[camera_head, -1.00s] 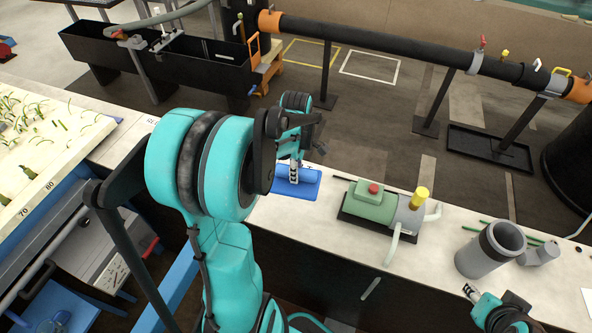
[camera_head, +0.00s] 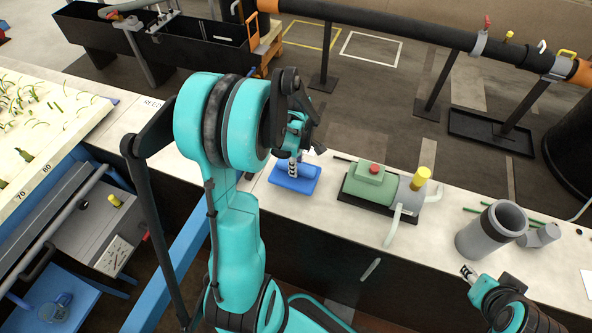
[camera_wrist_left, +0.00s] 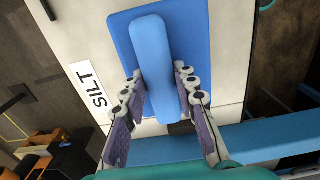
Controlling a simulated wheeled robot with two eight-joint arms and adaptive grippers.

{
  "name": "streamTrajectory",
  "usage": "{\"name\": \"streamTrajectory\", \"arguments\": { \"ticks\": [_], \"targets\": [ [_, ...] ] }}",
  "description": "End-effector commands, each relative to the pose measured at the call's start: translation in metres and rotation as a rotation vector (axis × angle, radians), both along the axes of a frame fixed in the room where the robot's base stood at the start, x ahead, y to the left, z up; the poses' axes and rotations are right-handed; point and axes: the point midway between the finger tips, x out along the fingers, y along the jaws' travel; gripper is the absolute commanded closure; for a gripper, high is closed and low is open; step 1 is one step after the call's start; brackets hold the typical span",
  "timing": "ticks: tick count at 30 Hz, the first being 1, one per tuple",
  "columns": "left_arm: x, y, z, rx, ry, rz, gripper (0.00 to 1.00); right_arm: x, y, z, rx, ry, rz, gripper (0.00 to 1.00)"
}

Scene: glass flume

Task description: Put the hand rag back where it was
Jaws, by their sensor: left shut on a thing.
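The hand rag (camera_wrist_left: 152,50) is a light blue roll, seen from above in the left wrist view. Below it is a flat darker blue mat (camera_wrist_left: 196,25) on the pale bench top. My left gripper (camera_wrist_left: 157,85) has one finger on each side of the roll and is shut on it near its closer end. In the head view the gripper (camera_head: 295,162) points down over the blue mat (camera_head: 292,187) and partly hides the rag. I cannot tell whether the rag touches the mat. My right gripper (camera_head: 468,272) is at the lower right, apart from the rag; its jaws are too small to judge.
A green pump (camera_head: 368,186) with a red knob stands right of the mat. Bare bench top lies around the mat.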

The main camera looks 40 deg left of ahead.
Motion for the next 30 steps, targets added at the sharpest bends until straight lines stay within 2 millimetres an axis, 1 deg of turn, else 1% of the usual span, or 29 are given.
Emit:
{"name": "streamTrajectory", "arguments": {
  "ticks": [1, 3, 5, 12, 16, 17, 18, 19, 27, 30],
  "targets": [
    [0.000, 0.000, -0.010, 0.000, 0.000, 0.000, 0.92, 0.000, 0.000, -0.003, 0.000, 0.000, 0.000, 0.60],
    [0.000, 0.000, -0.020, 0.000, 0.000, 0.000, 0.92, 0.000, 0.000, -0.006, 0.000, 0.000, 0.000, 0.60],
    [0.000, 0.000, -0.025, 0.000, 0.000, 0.000, 0.92, 0.000, 0.000, -0.007, 0.000, 0.000, 0.000, 0.60],
    [0.000, 0.000, -0.026, 0.000, 0.000, 0.001, 0.92, 0.000, 0.000, -0.006, 0.000, 0.000, 0.000, 0.60],
    [0.000, 0.000, -0.030, 0.000, 0.000, 0.001, 0.92, 0.000, 0.000, -0.011, 0.000, 0.000, 0.000, 0.60],
    [0.000, 0.000, -0.029, 0.000, 0.000, 0.001, 0.66, 0.000, 0.000, -0.010, 0.000, 0.000, 0.000, 0.60],
    [0.000, 0.000, -0.028, 0.000, 0.000, 0.001, 0.56, 0.000, 0.000, -0.009, 0.000, 0.000, 0.000, 0.60],
    [0.000, 0.000, -0.028, 0.000, 0.000, 0.001, 0.51, 0.000, 0.000, -0.009, 0.000, 0.000, 0.000, 0.60],
    [0.000, 0.000, -0.028, 0.000, 0.000, 0.001, 0.51, 0.000, 0.000, -0.009, 0.000, 0.000, 0.000, 0.60],
    [0.000, 0.000, -0.024, 0.000, 0.000, 0.001, 0.51, 0.000, 0.000, -0.005, 0.000, 0.000, 0.000, 0.60]
  ]
}}
